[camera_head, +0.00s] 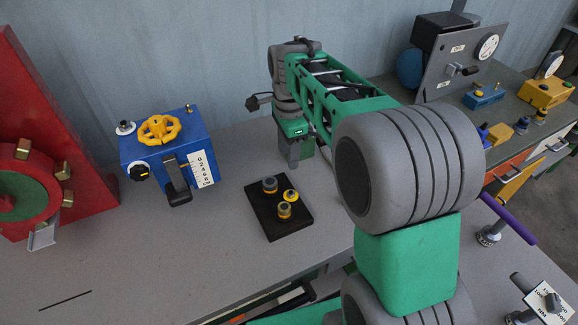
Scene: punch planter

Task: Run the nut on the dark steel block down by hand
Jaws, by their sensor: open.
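The dark steel block (262,217) lies flat on the grey bench, left of my arm. Three round fittings stand on it. One is a grey-topped fitting (270,184) with a brass-coloured base at the back. A yellow ring-like piece (291,196) sits at the right. Another grey-topped fitting (284,210) with a yellow band is at the front. Which of them is the nut, and its height on its thread, I cannot tell. My gripper (292,160) points down behind the block, apart from it. It is open, and I see nothing held; its fingertips are small and partly unclear.
A blue box (165,150) with a yellow handwheel stands left of the block. A red panel (50,120) with a green disc is at far left. A grey gauge panel (455,70) and small fittings stand on the right-hand bench. The bench (180,260) in front of the block is clear.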

